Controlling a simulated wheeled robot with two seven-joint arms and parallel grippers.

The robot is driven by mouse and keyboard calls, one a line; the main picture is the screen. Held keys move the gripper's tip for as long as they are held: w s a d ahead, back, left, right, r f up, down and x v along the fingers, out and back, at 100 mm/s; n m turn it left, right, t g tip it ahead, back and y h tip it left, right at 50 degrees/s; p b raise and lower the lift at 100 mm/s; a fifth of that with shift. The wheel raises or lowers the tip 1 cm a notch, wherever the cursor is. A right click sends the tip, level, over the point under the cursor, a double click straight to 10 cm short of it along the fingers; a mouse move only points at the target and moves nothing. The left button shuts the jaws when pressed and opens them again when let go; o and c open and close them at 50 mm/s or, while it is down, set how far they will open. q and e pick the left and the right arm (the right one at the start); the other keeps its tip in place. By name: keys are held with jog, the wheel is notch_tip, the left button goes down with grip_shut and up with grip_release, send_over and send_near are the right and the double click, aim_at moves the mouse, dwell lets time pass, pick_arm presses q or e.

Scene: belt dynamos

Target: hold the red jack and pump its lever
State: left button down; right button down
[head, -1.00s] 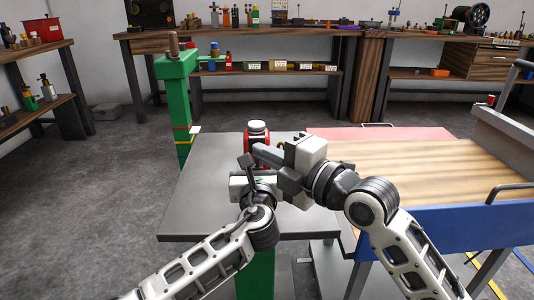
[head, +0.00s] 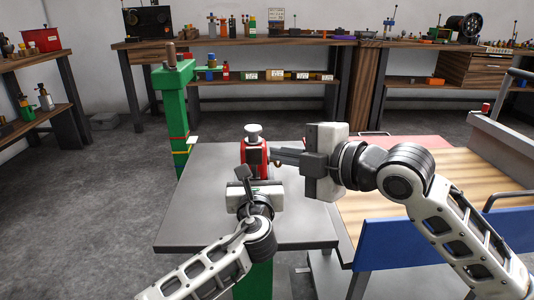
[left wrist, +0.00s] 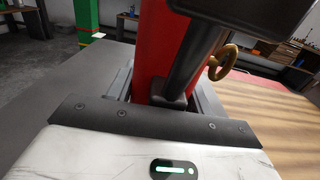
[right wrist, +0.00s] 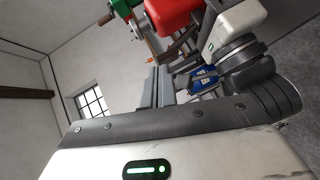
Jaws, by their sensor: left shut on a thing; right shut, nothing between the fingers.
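The red jack (head: 255,158) stands upright on the grey table (head: 190,215), with a pale cap on a short stem above its body. My left gripper (head: 253,184) is shut on the jack low down from the near side. In the left wrist view the jack's red body (left wrist: 153,45) rises between the fingers, with the black lever (left wrist: 192,62) slanting in front of it and a brass ring (left wrist: 222,62) beside it. My right gripper (head: 275,156) is shut and empty, pointing left, its tips close to the jack's right side; touching cannot be told. The right wrist view also shows the jack (right wrist: 172,12).
A green post (head: 174,110) with a crank stands behind the table's left corner. A wood-topped cart (head: 430,175) with a blue side panel (head: 410,240) adjoins on the right. Workbenches with tools line the back wall. The grey table's left part is clear.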

aim_at(247, 157)
jog(key=v, duration=0.5)
jog(key=shift+s, duration=0.2)
dwell(0.3)
jog(key=s+f+n+t, duration=0.1)
jog(key=s+f+n+t+y, duration=0.1)
jog(key=f, duration=0.1)
jog(key=shift+s+f+y, duration=0.3)
jog(key=shift+s, duration=0.05)
jog(key=x, duration=1)
jog(key=shift+w+r, duration=0.1)
jog(key=shift+w, duration=0.05)
